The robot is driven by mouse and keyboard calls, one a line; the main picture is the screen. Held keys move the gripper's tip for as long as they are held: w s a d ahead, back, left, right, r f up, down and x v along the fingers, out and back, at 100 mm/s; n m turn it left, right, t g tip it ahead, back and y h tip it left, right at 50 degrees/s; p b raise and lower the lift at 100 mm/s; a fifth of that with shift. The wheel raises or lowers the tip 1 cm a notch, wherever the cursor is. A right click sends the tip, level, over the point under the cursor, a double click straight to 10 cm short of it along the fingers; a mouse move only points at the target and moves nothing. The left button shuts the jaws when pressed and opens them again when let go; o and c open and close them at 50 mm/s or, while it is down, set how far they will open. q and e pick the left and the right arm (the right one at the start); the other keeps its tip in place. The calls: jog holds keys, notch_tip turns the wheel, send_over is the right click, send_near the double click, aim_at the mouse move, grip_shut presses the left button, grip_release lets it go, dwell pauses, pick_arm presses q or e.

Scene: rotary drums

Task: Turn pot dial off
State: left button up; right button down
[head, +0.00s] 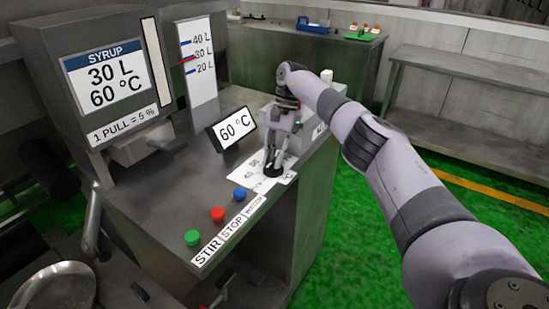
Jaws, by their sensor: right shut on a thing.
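The pot dial (272,171) is a small dark knob on a white plate (247,184) with printed temperature marks, on the grey steel console top. My right gripper (273,160) points down from above and is shut on the dial. The fingers cover much of the dial, so its pointer direction cannot be read. A small tilted display (234,129) just left of the gripper reads 60 °C. My left gripper is not in view.
Green (192,238), red (218,214) and blue (239,194) buttons line the console's front edge, labelled STIR, STOP and a third word. A syrup panel (105,80) reads 30 L, 60 °C. A level gauge (199,60) stands behind. Benches stand farther back.

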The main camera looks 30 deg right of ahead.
aim_at(274, 160)
dwell(0.3)
jog(key=c, duration=1.6)
grip_release()
jog(key=shift+o, duration=0.2)
jog(key=shift+r, duration=0.1)
notch_tip(274, 160, up, 10)
